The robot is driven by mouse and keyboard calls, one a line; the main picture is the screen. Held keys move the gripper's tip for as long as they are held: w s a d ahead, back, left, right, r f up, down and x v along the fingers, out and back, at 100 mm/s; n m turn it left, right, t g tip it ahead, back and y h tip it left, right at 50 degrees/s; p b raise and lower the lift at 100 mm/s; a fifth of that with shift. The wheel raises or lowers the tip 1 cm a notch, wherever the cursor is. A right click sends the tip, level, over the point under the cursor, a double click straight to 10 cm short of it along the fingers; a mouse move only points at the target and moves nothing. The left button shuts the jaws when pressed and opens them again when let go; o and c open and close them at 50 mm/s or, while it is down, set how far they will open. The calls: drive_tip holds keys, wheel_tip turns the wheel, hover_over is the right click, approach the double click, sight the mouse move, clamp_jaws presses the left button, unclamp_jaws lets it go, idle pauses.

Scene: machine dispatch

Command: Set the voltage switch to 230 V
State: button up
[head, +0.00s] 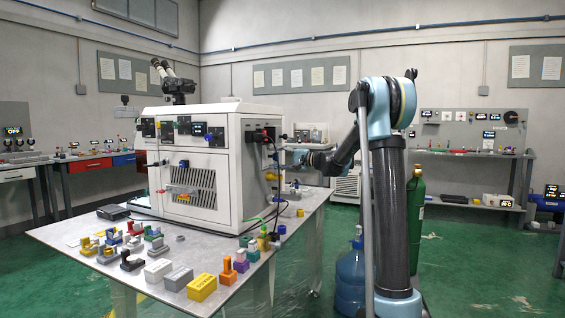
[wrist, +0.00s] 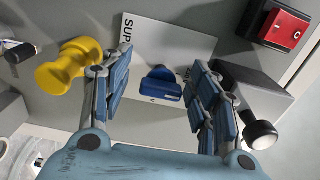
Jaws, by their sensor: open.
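A small blue switch piece (wrist: 162,86) sits on a pale plate (wrist: 195,45) lettered "SUP"; the rest of the lettering is hidden or too small to read. It appears to be the voltage switch, but I cannot read its setting. My gripper (wrist: 153,88) is open, its two blue fingers apart on either side of the blue piece, with no clear contact. In the head view, my gripper (head: 301,158) is by the right side of the white machine (head: 228,165); the blue piece cannot be made out there.
A yellow knob (wrist: 68,66) stands close outside the left finger. A red rocker switch (wrist: 288,26) and a grey block with a round-ended black-and-white lever (wrist: 259,134) are on the right. The table (head: 130,272) holds several small coloured parts at its front.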

drive_tip(key=v, duration=1.2)
